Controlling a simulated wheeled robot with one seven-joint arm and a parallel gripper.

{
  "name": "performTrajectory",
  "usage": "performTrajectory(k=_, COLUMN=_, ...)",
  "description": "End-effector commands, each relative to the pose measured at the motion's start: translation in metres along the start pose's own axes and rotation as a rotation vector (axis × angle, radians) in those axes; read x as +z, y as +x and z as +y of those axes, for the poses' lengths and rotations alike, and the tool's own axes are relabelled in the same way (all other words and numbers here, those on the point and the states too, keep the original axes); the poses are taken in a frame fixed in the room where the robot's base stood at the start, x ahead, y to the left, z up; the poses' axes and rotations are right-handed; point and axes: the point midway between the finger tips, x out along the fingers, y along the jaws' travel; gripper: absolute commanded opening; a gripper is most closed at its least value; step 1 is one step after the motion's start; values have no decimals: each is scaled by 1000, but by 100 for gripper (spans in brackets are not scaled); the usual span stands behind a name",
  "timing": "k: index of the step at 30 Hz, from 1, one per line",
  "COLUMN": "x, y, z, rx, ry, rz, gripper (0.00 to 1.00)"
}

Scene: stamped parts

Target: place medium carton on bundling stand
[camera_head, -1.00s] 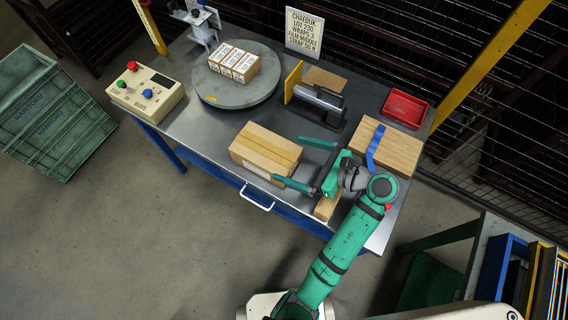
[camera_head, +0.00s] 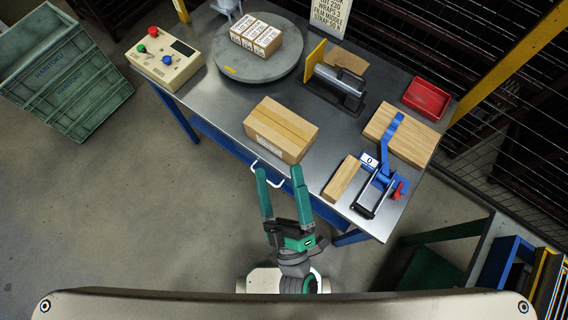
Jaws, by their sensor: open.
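A brown taped carton (camera_head: 281,129), which looks like the medium carton, lies on the steel table near its front edge. My gripper (camera_head: 279,180) is open and empty, in front of the table edge in the picture, with its two green fingers apart and pointing toward the carton. There is a gap between the fingertips and the carton in the picture. A wooden board (camera_head: 417,140) with a blue strap across it lies on the right of the table. It may belong to the bundling stand, but I cannot tell for sure.
A blue strapping tool (camera_head: 380,182) and a wooden block (camera_head: 342,178) lie at the front right. A grey turntable (camera_head: 232,66) bears small cartons (camera_head: 257,37). A black device (camera_head: 338,84), a red tray (camera_head: 426,99) and a control box (camera_head: 165,58) also stand on the table.

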Motion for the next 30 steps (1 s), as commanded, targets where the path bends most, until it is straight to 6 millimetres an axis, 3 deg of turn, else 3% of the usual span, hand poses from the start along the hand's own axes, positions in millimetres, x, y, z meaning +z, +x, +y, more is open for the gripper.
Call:
performTrajectory(k=3, x=13, y=-32, z=-9, rx=-43, ry=289, rz=-191, gripper=100)
performTrajectory(k=9, x=27, y=-90, z=-35, rx=-103, ry=708, rz=-499, gripper=100)
performTrajectory(k=15, x=27, y=-126, z=-52, rx=-132, ry=920, rz=-673, gripper=100)
performTrajectory(k=30, x=27, y=-131, z=-55, rx=-134, ry=950, rz=-699, gripper=100)
